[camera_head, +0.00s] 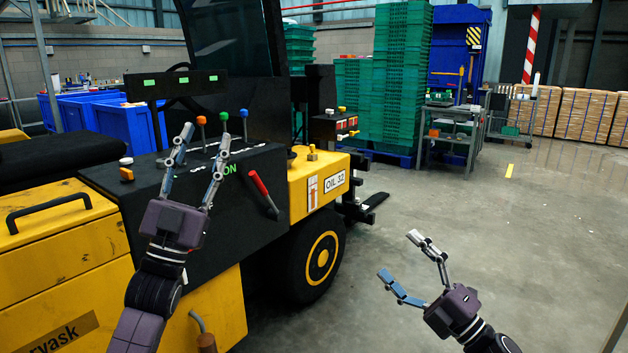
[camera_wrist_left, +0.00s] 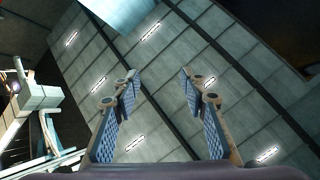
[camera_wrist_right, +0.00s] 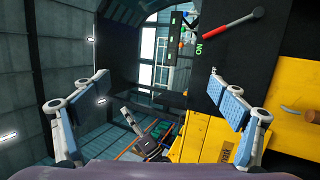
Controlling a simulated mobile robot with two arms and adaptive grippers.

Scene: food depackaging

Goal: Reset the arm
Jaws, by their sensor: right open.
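My left gripper (camera_head: 202,143) is open and points up in front of the forklift's black control console (camera_head: 215,185). Its two fingers stand apart in the left wrist view (camera_wrist_left: 159,76), with nothing between them and the roof panels behind. My right gripper (camera_head: 397,256) is open and empty over the grey floor, right of the forklift's wheel. In the right wrist view (camera_wrist_right: 158,76) its fingers are wide apart, with the forklift on the right side of the picture. Whether the left gripper touches the console cannot be told.
The yellow forklift (camera_head: 65,245) fills the left side, with a red-handled lever (camera_head: 260,186) and coloured knobs near my left gripper. Green crates (camera_head: 402,75), a grey cart (camera_head: 448,135) and brown boxes (camera_head: 585,115) stand at the back. The floor (camera_head: 510,225) on the right is clear.

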